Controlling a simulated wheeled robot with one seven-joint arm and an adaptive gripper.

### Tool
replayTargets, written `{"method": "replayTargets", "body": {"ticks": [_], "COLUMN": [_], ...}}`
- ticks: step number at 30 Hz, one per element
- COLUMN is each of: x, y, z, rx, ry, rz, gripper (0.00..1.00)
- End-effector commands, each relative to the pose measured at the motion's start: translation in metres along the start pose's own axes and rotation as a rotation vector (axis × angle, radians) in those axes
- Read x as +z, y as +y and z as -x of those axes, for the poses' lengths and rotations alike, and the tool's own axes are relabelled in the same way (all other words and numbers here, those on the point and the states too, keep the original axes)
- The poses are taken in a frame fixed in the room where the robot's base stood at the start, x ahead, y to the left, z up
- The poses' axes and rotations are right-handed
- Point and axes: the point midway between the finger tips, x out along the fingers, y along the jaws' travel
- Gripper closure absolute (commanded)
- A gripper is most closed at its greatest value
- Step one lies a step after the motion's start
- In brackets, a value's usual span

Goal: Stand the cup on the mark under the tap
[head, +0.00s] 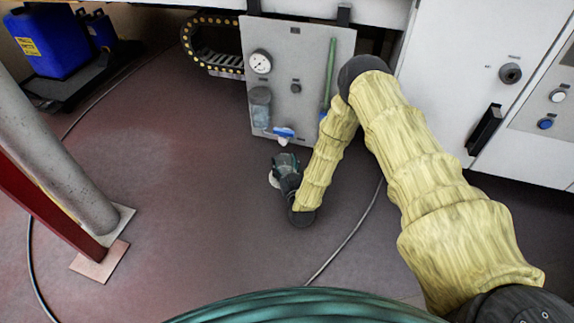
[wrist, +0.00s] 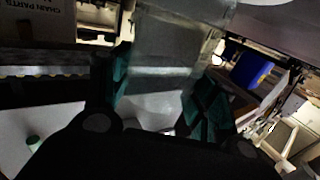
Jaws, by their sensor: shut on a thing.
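My gripper (head: 285,163) is low in front of the grey panel in the head view, with its dark fingers pointing towards the panel. In the wrist view, its teal fingers (wrist: 155,95) are shut on a translucent grey cup (wrist: 165,65) that fills the space between them. In the head view only a pale edge of the cup (head: 273,180) shows beside the gripper; the rest is hidden. A small white fitting with a blue handle (head: 283,132), which looks like the tap, sits at the bottom of the panel, just beyond the gripper. I cannot make out the mark.
The grey panel (head: 318,75) carries a gauge (head: 260,62), a clear bowl (head: 260,105) and a green tube (head: 330,72). A white cabinet (head: 455,70) stands to the right. A post (head: 45,140) and a blue canister (head: 50,40) are left. The floor between is mostly clear.

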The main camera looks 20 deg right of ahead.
Motion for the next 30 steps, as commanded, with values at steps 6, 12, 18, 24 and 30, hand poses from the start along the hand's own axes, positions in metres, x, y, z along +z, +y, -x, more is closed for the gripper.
{"method": "replayTargets", "body": {"ticks": [6,12,18,24,30], "x": [0.003,0.002,0.002,-0.002,-0.004], "y": [0.000,0.000,0.000,0.000,-0.001], "z": [0.000,0.000,0.000,0.003,0.027], "rx": [-0.001,-0.001,-0.001,-0.001,-0.002], "ry": [0.000,0.000,0.000,-0.001,-0.003], "rz": [0.000,0.000,0.000,0.000,-0.001], "gripper": [0.60,0.20,0.20,0.20,0.20]}}
